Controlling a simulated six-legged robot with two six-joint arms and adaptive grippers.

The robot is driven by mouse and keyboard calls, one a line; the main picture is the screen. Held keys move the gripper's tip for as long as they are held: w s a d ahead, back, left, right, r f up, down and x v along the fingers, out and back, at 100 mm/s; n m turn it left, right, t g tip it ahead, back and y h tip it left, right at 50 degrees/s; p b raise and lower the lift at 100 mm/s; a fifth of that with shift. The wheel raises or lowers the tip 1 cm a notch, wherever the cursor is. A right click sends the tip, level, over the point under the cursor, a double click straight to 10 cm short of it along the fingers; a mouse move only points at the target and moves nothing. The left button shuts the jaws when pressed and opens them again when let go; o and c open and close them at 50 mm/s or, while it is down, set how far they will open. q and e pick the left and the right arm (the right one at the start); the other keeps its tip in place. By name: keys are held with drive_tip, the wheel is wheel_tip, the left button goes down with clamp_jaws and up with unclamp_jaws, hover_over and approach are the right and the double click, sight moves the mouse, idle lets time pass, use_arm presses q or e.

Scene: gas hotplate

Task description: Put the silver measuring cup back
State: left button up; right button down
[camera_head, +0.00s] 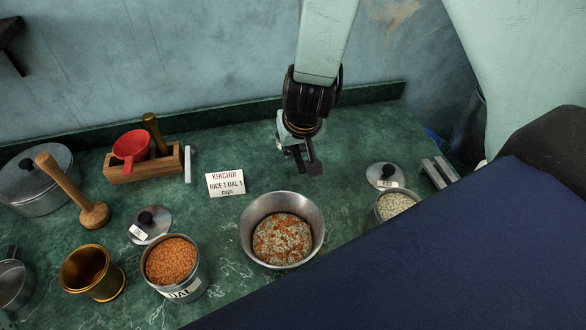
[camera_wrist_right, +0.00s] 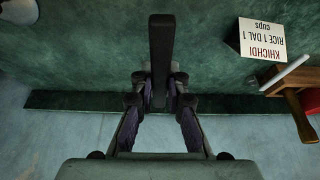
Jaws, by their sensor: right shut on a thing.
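My right gripper (camera_head: 306,160) hangs over the counter behind the steel bowl (camera_head: 246,222), pointing down. In the right wrist view its fingers (camera_wrist_right: 160,90) are closed together on a dark bar-shaped thing (camera_wrist_right: 161,45); I cannot tell what it belongs to. No cup shows at the gripper. A silver cup-like pan (camera_head: 14,285) with a dark handle stands at the far left edge, partly cut off; I cannot tell whether it is the measuring cup. A red cup (camera_head: 131,147) rests on the wooden rack (camera_head: 146,168). My left gripper is out of view.
The bowl holds rice and dal. A dal tin (camera_head: 183,290), brass pot (camera_head: 110,285), wooden masher (camera_head: 92,214) and lidded pot (camera_head: 38,200) stand left. A recipe card (camera_head: 226,184) stands mid-counter. A rice container (camera_head: 384,215) is right.

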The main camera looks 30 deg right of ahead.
drive_tip(key=shift+s+d+f, duration=0.15)
drive_tip(key=shift+s+f, duration=0.2)
drive_tip(key=shift+f, duration=0.2)
drive_tip(key=shift+f+b, duration=0.35)
drive_tip(key=x, duration=0.1)
drive_tip(key=b+x, duration=0.1)
drive_tip(key=x, duration=0.1)
drive_tip(key=shift+s+a+f, duration=0.2)
drive_tip(key=shift+a+f, duration=0.05)
drive_tip(key=shift+a, duration=0.05)
drive_tip(key=shift+s+d+r, duration=0.1)
drive_tip(key=shift+s+r, duration=0.05)
drive_tip(key=shift+s, duration=0.05)
drive_tip(key=shift+s+f, duration=0.1)
drive_tip(key=shift+f, duration=0.1)
drive_tip(key=c, duration=1.4)
unclamp_jaws()
drive_tip(key=shift+w, duration=0.2)
drive_tip(key=shift+o, duration=0.2)
drive_tip(key=shift+s, duration=0.1)
drive_tip(key=shift+r, duration=0.1)
